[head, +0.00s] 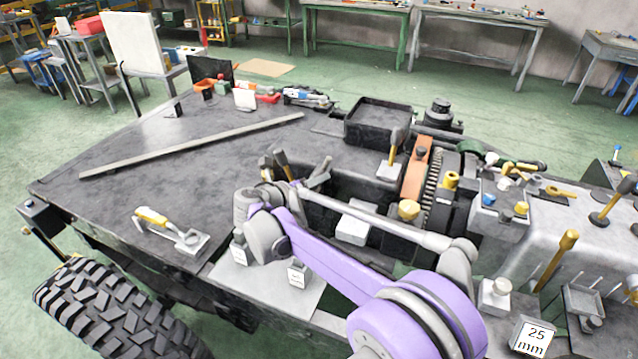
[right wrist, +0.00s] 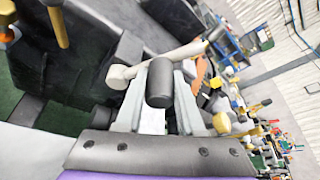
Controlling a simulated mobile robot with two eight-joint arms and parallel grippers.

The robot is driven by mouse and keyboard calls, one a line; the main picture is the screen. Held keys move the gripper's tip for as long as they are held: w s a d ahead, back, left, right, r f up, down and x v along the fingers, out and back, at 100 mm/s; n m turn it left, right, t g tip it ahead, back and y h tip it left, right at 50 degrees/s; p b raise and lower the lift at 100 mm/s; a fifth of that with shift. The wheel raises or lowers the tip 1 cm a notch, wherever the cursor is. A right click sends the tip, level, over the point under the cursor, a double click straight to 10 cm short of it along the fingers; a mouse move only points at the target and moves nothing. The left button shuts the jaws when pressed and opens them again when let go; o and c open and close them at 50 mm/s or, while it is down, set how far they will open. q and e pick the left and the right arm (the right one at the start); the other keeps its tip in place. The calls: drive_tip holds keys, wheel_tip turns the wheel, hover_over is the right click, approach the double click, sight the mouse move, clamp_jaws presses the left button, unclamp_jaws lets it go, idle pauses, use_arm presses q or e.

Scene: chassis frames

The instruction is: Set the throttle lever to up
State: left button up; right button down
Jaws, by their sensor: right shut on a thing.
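My right arm (head: 320,250) reaches in from the lower right in the head view. Its gripper (head: 311,183) is at the small cluster of levers by the chassis middle. In the right wrist view my gripper (right wrist: 160,98) is shut on a dark grey cylindrical knob (right wrist: 160,82), which I take to be the throttle lever's grip. A pale rod (right wrist: 180,56) with a dark end crosses behind the knob. Dark lever tops (head: 280,158) show beside the gripper in the head view. The lever's base is hidden and I cannot tell its setting. My left gripper is not in view.
A yellow-handled lever (head: 396,148) stands right of the gripper, near a black open box (head: 378,122). A long grey bar (head: 190,146) lies on the wide flat deck. Several fittings crowd the right side.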

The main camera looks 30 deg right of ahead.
drive_tip(key=shift+w, duration=0.1)
idle(0.4)
drive_tip(key=c, duration=0.5)
unclamp_jaws()
drive_tip(key=shift+a, duration=0.1)
drive_tip(key=v, duration=1)
drive_tip(key=shift+a+r, duration=0.2)
drive_tip(key=shift+a, duration=0.1)
